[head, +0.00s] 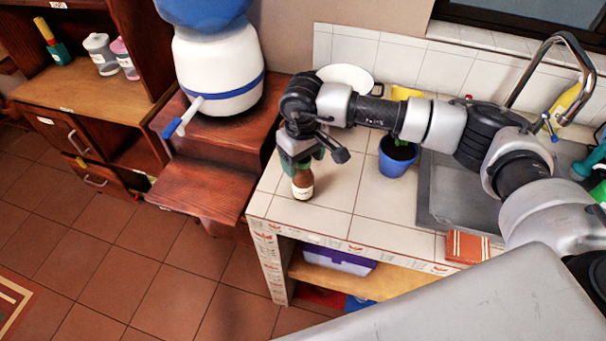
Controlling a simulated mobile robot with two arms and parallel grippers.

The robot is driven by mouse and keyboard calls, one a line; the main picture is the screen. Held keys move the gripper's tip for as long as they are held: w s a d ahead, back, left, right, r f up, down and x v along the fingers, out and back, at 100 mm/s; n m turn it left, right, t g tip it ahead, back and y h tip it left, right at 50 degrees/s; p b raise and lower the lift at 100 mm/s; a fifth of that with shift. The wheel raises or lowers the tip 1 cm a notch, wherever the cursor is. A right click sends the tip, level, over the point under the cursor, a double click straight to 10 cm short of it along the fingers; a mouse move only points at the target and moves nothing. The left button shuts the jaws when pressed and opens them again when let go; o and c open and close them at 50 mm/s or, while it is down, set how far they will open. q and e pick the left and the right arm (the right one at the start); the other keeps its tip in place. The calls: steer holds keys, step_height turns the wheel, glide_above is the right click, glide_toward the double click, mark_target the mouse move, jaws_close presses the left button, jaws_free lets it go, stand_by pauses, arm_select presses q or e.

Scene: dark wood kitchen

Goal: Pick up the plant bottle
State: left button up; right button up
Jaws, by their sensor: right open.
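A small brown bottle (302,183) with a pale band stands near the left end of the tiled counter. Its upper part is hidden by my right gripper. My right gripper (301,161) points down over the bottle from above and is open, with its fingers at the bottle's upper part. I cannot tell whether they touch it. A blue pot (397,160) with a green plant stands farther right, partly under my right arm. My left gripper is not in view.
A grey sink (436,190) with a curved faucet (563,42) lies right of the pot. A red-brown box (466,247) is at the counter's front edge. A white plate (346,77) stands behind. A water dispenser (217,68) is on the wooden stand at left.

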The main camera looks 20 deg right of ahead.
steer(key=shift+f, duration=0.8)
jaws_close()
steer(key=shift+r, duration=0.1)
